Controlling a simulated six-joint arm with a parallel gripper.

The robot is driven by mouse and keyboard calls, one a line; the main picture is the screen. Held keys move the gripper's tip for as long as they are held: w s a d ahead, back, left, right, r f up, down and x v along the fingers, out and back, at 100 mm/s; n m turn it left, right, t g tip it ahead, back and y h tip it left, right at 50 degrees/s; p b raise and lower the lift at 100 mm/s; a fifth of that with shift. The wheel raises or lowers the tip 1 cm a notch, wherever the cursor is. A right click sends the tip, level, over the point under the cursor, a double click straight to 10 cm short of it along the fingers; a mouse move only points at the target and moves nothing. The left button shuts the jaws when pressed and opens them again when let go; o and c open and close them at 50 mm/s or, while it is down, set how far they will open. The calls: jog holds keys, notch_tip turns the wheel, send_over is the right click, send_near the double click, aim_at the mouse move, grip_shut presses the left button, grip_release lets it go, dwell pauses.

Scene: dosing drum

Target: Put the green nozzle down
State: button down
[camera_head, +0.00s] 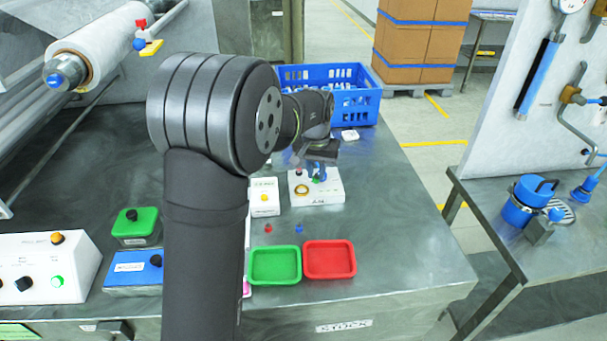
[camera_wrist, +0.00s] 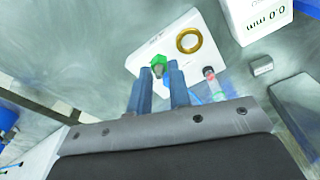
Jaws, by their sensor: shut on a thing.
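The green nozzle (camera_wrist: 158,61) is at the tips of my gripper (camera_wrist: 158,76), between the two blue fingers, which are shut on it. In the head view my gripper (camera_head: 318,172) points down over the white box (camera_head: 325,195), with a bit of green below the fingertips. A brass ring (camera_wrist: 189,40) is on the top of the white box, beside the nozzle; it also shows in the head view (camera_head: 302,190). I cannot tell whether the nozzle touches the box top.
A green tray (camera_head: 275,281) and a red tray (camera_head: 329,275) lie in front, with small red and blue pieces behind them. A smaller white box (camera_head: 264,205) stands to the left. A blue crate (camera_head: 365,103) is behind. The table's right side is clear.

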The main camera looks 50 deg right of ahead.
jog(key=s+r, duration=0.3)
jog(key=s, duration=0.3)
jog(key=s+a+f+n, duration=0.1)
jog(key=s+a+n, duration=0.4)
jog(key=a, duration=0.7)
jog(key=s+a+f+n, duration=0.1)
jog(key=s+a+n, duration=0.4)
jog(key=a, duration=0.6)
send_over(275, 268)
jog(key=f, duration=0.7)
jog(key=shift+s+a, duration=0.3)
jog(key=shift+w+f, duration=0.1)
jog(key=shift+f, duration=1.9)
jog(key=c, duration=1.8)
grip_release()
jog(key=shift+f, duration=0.2)
jog(key=o, duration=0.5)
jog(key=shift+r, duration=0.1)
